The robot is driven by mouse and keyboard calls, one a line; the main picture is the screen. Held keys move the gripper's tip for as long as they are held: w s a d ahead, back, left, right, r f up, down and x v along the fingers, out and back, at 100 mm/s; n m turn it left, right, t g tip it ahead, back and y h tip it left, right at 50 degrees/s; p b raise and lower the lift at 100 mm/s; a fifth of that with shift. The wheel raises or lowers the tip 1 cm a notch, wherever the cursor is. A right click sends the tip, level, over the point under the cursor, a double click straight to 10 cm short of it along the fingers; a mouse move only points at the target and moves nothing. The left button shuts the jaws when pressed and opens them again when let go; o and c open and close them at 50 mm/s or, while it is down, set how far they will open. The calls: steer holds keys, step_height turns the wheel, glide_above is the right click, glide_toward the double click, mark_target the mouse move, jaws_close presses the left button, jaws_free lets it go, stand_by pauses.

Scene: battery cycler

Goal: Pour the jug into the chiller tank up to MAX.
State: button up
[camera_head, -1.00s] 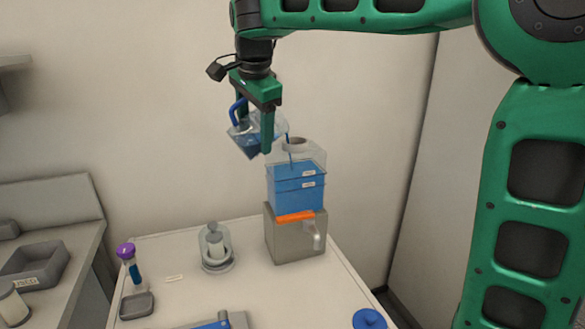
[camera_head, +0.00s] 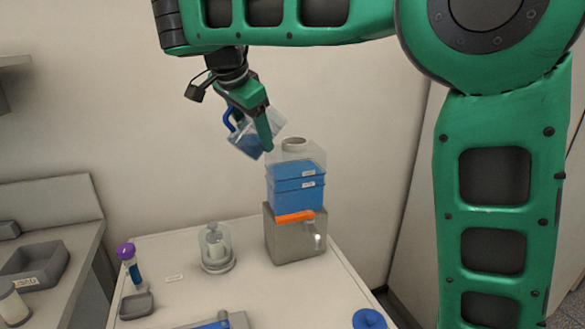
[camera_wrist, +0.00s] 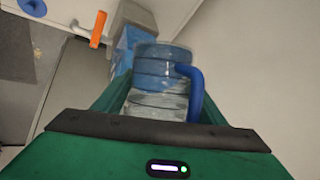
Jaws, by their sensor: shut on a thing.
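The clear jug (camera_head: 262,131) has a blue handle and blue liquid inside. My gripper (camera_head: 262,128) is shut on it and holds it tilted above and left of the chiller tank's opening. The jug (camera_wrist: 160,72) also shows between the fingers in the wrist view. The chiller tank (camera_head: 296,188) is clear, with a round neck (camera_head: 295,144) on top, and stands on a grey box. Blue liquid fills most of it, its surface near the upper of two small labels. The label text is too small to read. No stream shows between jug and tank.
An orange lever (camera_head: 295,217) and a tap are on the grey box (camera_head: 285,242) under the tank. A glass-domed item (camera_head: 216,248), a purple-capped tube (camera_head: 130,262), a small grey tray (camera_head: 136,306) and a blue round lid (camera_head: 369,319) are on the table.

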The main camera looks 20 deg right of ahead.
mark_target(237, 145)
steer(key=shift+a+f+h, duration=0.25)
steer(key=shift+f+h, duration=0.05)
steer(key=shift+f, duration=0.05)
steer(key=shift+d, duration=0.15)
steer(key=shift+s+a+f+n+t+h+b, duration=0.1)
steer(key=shift+a+f+n+t+h+b, duration=0.15)
steer(key=shift+a+f+h+b, duration=0.55)
steer(key=shift+s+a+f+n+t+h+b, duration=0.1)
steer(key=shift+a+f+n+t+h+b, duration=0.3)
steer(key=shift+h+b, duration=0.6)
steer(key=shift+a+f+n+t+h+b, duration=0.1)
steer(key=shift+a+f+t+h+b, duration=0.15)
steer(key=shift+f+h+b, duration=0.55)
steer(key=shift+a+f+n+t+h+b, duration=0.2)
steer(key=shift+f+h+b, duration=0.25)
steer(key=shift+f, duration=0.6)
steer(key=shift+a+f+n+t+h+b, duration=0.1)
steer(key=shift+a+f+h+b, duration=0.2)
steer(key=shift+f+h+b, duration=0.5)
steer(key=shift+f+y, duration=0.1)
steer(key=shift+y, duration=0.15)
steer(key=shift+r, duration=2.95)
